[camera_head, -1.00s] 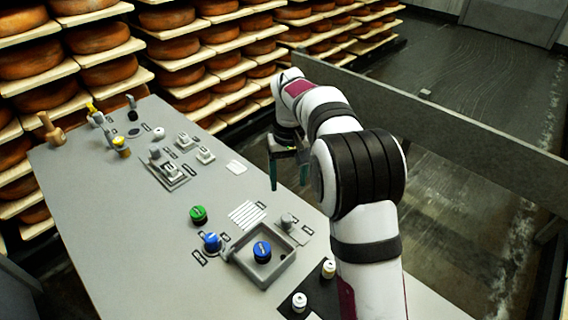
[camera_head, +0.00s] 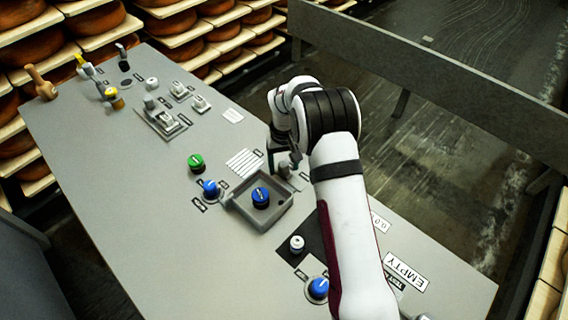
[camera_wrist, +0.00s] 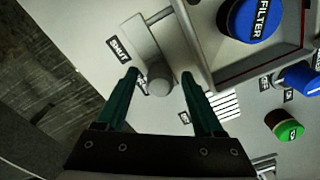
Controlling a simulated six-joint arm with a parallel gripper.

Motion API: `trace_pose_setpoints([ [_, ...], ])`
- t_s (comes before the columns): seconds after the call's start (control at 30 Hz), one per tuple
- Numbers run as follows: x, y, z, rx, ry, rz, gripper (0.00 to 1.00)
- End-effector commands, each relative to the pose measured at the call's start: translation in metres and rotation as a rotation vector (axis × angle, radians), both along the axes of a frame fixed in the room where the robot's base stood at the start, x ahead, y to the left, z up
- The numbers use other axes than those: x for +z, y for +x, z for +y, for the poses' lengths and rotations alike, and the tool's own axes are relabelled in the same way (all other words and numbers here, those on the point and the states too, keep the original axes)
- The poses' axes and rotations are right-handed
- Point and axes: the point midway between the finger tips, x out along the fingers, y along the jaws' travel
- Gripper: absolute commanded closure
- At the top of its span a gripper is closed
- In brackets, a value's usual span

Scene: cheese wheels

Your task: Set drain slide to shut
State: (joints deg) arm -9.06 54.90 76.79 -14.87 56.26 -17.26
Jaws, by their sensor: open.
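The drain slide shows in the wrist view as a light grey plate with a rounded grey knob (camera_wrist: 158,80). A SHUT label (camera_wrist: 118,48) lies on the panel to its upper left, and a smaller label (camera_wrist: 184,117), too small to read, lies to its lower right. My gripper (camera_wrist: 159,75) is open and empty, with one dark green finger on each side of the knob. I cannot tell whether either finger touches it. In the head view my gripper (camera_head: 283,160) is down at the slide (camera_head: 284,169), which it partly hides.
A blue FILTER knob (camera_wrist: 252,18) in a raised square tray (camera_head: 240,205) stands close beside the slide. A green knob (camera_head: 196,162) and a smaller blue knob (camera_head: 211,188) are nearby. White slots (camera_head: 243,161) lie behind the tray. Cheese shelves (camera_head: 190,30) line the back.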

Motion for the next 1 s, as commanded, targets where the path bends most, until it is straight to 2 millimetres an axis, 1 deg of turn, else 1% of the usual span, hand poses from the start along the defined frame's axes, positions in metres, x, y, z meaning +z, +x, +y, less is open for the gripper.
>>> trace_pose_setpoints([
  [0.1, 0.0002, 0.0, 0.0, 0.0, 0.0, 0.0, 0.31],
  [0.27, 0.0004, 0.0, 0.0, 0.0, 0.0, 0.0, 0.6],
  [0.4, 0.0005, 0.0, 0.0001, 0.0, 0.0, 0.0, 0.85],
  [0.5, 0.0006, 0.0, 0.0002, 0.0, 0.0, 0.0, 1.0],
  [1.0, 0.0008, -0.0001, 0.0006, 0.0, 0.001, 0.0, 1.0],
])
